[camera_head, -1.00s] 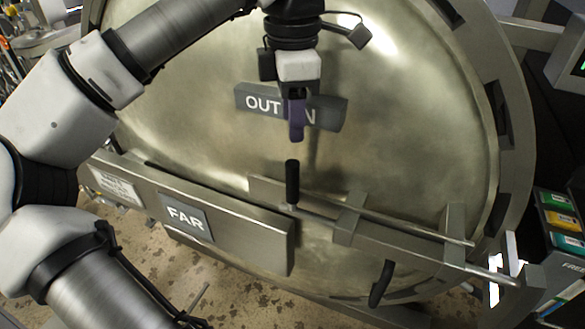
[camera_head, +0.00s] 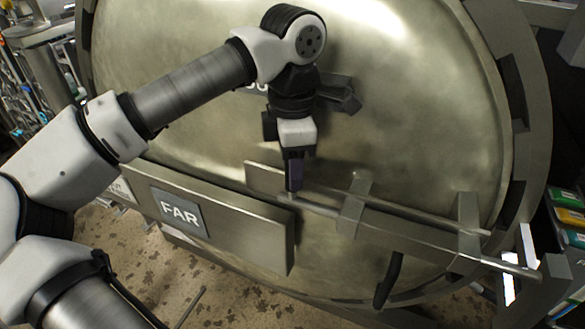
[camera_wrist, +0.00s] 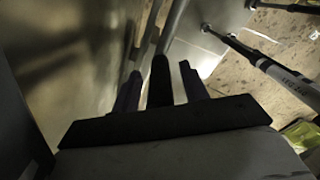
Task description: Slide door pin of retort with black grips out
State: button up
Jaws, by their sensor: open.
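The retort door (camera_head: 420,110) is a large, round, brassy metal disc. A metal door pin (camera_head: 318,207) runs across its lower part through a bracket (camera_head: 355,200). My gripper (camera_head: 293,188) points down over the pin's left end, where the upright black grip is hidden in the head view. In the wrist view the black grip (camera_wrist: 160,82) stands between my two open fingers. I cannot tell whether either finger touches it. A second black grip (camera_head: 389,280) hangs down lower right on the door.
A metal plate with a "FAR" sign (camera_head: 180,212) lies left of the pin. Another sign on the door is mostly behind my arm. A slotted ring (camera_head: 533,130) surrounds the door. Coloured labels (camera_head: 566,215) are at the right edge.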

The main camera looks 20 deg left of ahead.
grip_shut()
dwell(0.3)
